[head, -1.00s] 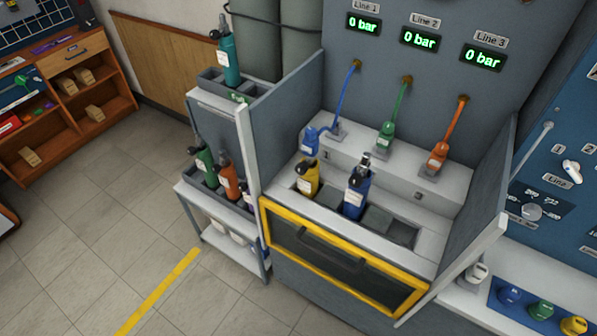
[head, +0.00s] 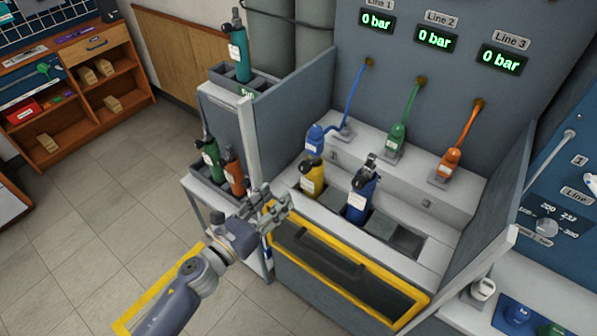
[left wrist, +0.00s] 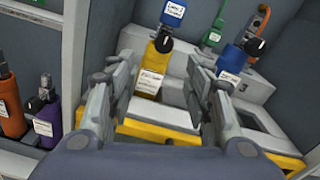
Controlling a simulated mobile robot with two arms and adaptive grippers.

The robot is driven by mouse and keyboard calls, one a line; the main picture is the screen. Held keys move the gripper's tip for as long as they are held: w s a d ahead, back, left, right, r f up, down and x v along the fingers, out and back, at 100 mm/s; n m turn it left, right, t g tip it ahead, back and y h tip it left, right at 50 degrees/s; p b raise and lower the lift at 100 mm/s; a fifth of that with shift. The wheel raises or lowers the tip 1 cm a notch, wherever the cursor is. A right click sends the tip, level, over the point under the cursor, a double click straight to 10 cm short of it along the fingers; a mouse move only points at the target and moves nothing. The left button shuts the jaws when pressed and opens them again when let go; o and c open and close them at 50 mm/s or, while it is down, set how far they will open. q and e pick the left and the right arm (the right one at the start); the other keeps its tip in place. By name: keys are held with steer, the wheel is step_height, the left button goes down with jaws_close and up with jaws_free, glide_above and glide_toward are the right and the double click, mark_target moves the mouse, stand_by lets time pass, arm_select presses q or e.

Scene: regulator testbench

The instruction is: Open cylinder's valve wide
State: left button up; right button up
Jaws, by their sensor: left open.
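A blue cylinder (head: 361,196) stands upright in a bench slot, with a metal fitting on top. A yellow cylinder (head: 312,178) with a black knob stands to its left. In the left wrist view the yellow cylinder (left wrist: 151,77) shows between the fingers, its black knob (left wrist: 164,44) facing me. The blue cylinder (left wrist: 232,62) with its black knob (left wrist: 256,46) is just right of the right finger. My left gripper (head: 277,204) is open and empty, in front of the bench's left corner, apart from both cylinders. My right gripper is not in view.
The yellow-framed front panel (head: 345,268) and the side wall (head: 290,140) bound the bench. Blue, green and orange hose connectors (head: 447,163) sit on the back ledge. Green and orange cylinders (head: 234,176) stand on the left rack. Displays (head: 437,39) read 0 bar.

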mark_target(302, 170)
arm_select(q)
steer(key=shift+m, duration=0.3)
steer(key=x, duration=0.3)
steer(key=p+x, duration=0.1)
steer(key=x, duration=0.3)
steer(key=r+p+x, duration=0.1)
steer(key=x, duration=0.3)
steer(key=shift+s+d, duration=0.1)
steer(key=shift+d, duration=0.05)
steer(key=c, duration=1.1)
